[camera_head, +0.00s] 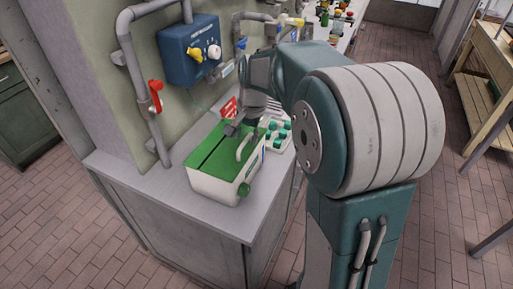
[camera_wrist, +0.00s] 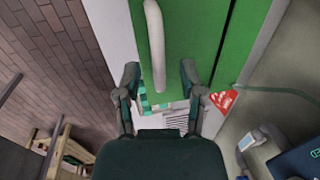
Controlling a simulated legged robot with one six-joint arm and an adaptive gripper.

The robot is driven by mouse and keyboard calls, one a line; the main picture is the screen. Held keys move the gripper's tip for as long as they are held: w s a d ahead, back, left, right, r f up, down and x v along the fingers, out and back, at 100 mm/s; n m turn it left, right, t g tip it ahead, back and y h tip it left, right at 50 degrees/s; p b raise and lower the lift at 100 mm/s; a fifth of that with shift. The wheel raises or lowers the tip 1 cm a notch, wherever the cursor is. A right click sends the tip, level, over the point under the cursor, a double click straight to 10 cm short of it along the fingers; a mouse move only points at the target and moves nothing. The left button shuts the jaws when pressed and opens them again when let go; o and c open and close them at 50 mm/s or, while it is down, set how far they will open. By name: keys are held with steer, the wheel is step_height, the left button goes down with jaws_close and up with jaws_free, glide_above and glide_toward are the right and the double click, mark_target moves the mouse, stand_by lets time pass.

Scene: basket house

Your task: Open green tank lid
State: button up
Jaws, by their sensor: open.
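The tank (camera_head: 212,188) is a white box with a green top, standing on the grey counter. Its green lid (camera_head: 215,150) lies flat and looks closed. A pale curved handle (camera_head: 243,146) rises from the lid, and a round green knob (camera_head: 243,190) sits on the front. My gripper (camera_head: 240,126) is over the far end of the lid. In the wrist view my gripper (camera_wrist: 160,76) is open and empty, with one finger on each side of the handle's near end (camera_wrist: 155,45). The green lid (camera_wrist: 181,45) fills the upper middle there. I cannot tell whether the fingers touch anything.
Behind the tank is a white tray (camera_head: 284,146) with green items and a red sign (camera_head: 229,108). Left, a wall carries a grey pipe with a red valve handle (camera_head: 155,96) and a blue box (camera_head: 188,50). The grey counter (camera_head: 130,172) is bare left of the tank.

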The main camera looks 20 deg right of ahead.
steer(key=shift+s+d, duration=0.1)
steer(key=shift+d, duration=0.2)
step_height(320, 180, up, 10)
steer(key=s+r, duration=0.1)
steer(key=s, duration=0.1)
steer(key=s+a+n+t+h, duration=0.1)
steer(key=s+a+n, duration=0.3)
steer(key=s, duration=0.9)
steer(key=shift+a+f+n+t, duration=0.25)
steer(key=shift+f+n+t, duration=0.2)
steer(key=shift+n+t, duration=0.45)
